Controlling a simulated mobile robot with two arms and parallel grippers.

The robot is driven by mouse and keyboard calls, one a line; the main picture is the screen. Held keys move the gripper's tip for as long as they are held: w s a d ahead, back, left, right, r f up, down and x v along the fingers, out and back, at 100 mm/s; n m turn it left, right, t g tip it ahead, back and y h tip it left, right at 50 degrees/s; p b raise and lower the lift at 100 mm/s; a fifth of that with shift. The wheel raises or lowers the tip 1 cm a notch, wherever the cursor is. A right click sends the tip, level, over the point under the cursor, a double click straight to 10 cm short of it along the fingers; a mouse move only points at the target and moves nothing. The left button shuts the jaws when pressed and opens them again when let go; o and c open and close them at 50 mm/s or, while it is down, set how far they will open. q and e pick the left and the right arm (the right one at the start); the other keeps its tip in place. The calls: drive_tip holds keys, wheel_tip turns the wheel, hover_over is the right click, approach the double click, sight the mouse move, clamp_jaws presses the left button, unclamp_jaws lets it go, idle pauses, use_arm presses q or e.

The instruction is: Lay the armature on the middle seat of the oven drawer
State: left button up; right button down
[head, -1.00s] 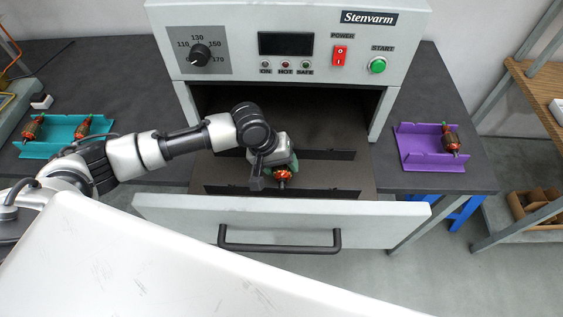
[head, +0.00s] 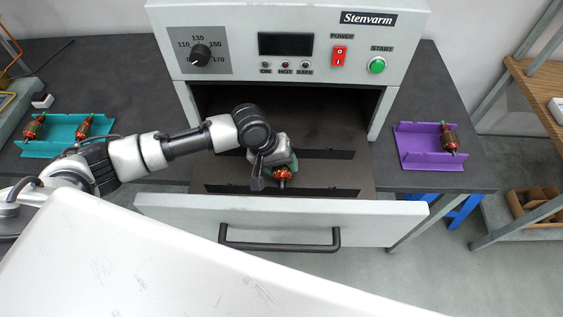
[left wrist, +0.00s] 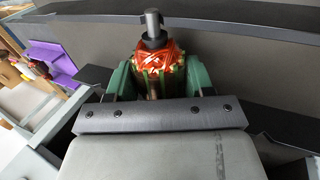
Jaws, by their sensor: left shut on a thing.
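The oven drawer (head: 225,172) is pulled out below the oven, with two dark notched rails (head: 330,193) across it. My left gripper (head: 274,168) is over the middle of the drawer, shut on an armature (head: 283,175) with copper-red windings. In the left wrist view the armature (left wrist: 160,62) stands out between the green fingers, its grey shaft end pointing toward a dark rail (left wrist: 220,35). The gripper hides much of the armature in the head view, so I cannot tell whether its shaft rests in the notches. My right gripper is not in view.
A teal tray (head: 62,148) with two armatures stands on the bench at left. A purple tray (head: 430,162) with one armature stands at right. The oven body (head: 290,15) overhangs behind the drawer. The drawer's front panel and handle (head: 280,246) face me.

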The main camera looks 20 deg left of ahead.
use_arm(q)
drive_tip(key=o, duration=1.2)
drive_tip(key=b+v, duration=0.1)
drive_tip(key=v, duration=1)
drive_tip(key=shift+b, duration=0.3)
